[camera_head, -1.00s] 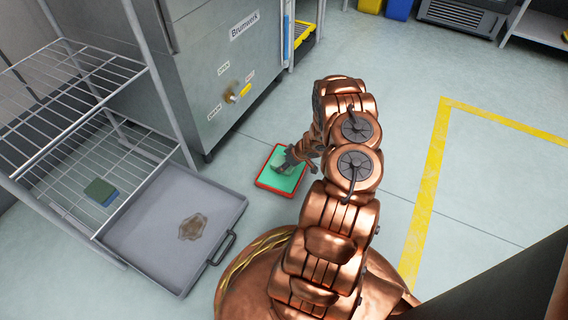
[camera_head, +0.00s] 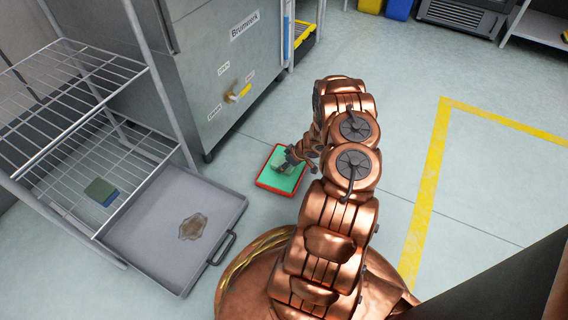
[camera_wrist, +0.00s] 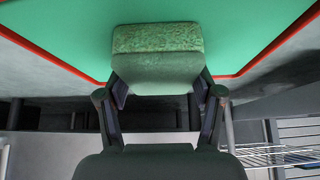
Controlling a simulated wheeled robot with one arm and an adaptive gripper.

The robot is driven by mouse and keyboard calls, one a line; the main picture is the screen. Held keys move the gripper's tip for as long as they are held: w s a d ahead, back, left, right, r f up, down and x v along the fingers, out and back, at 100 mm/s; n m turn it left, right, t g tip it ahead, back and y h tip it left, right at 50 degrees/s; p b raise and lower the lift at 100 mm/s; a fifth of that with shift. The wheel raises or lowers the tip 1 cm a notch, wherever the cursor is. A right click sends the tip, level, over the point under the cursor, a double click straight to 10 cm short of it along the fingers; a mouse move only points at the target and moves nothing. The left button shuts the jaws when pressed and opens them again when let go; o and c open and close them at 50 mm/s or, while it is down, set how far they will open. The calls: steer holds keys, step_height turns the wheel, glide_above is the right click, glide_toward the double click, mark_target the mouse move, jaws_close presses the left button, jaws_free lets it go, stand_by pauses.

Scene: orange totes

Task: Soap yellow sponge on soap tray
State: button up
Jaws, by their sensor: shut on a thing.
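The soap tray (camera_head: 284,183) is a flat green square with a red rim, lying on the floor in the head view. Its green surface and red edge also fill the top of the wrist view (camera_wrist: 235,35). My gripper (camera_wrist: 160,93) is shut on a sponge (camera_wrist: 157,68), which looks green in this light, with a rough, speckled layer on the tray side. The sponge is against or very close to the tray surface; I cannot tell whether it touches.
A grey baking tray (camera_head: 165,205) with a brown stain (camera_head: 193,227) sits at the wire rack (camera_head: 75,150). A green and blue sponge (camera_head: 101,191) lies on the rack. A steel appliance (camera_head: 215,70) stands behind the soap tray. Floor to the right is clear.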

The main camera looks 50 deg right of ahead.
steer(key=shift+r+p, duration=2.35)
steer(key=shift+r, duration=1.15)
